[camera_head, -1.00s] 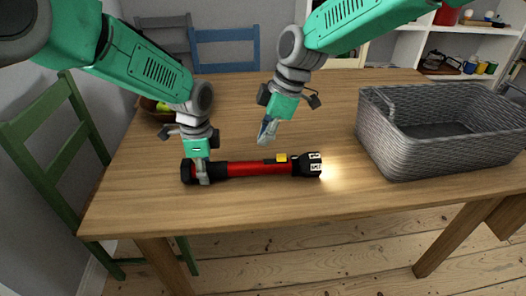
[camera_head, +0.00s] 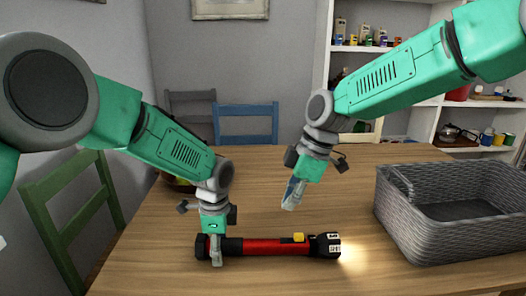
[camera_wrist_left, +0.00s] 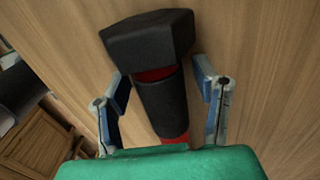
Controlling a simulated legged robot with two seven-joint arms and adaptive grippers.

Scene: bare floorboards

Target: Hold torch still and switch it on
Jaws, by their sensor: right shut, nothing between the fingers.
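The red and black torch (camera_head: 268,246) lies flat on the wooden table, its black head pointing right. Light glows on the table just past the head. A yellow switch (camera_head: 298,238) is on top near the head.
A grey woven basket (camera_head: 430,235) stands on the right of the table. A bowl (camera_head: 175,183) is partly hidden behind my left arm. A green chair (camera_head: 70,210) is at the left and a blue chair (camera_head: 246,124) behind the table. Bare tabletop lies between torch and basket.

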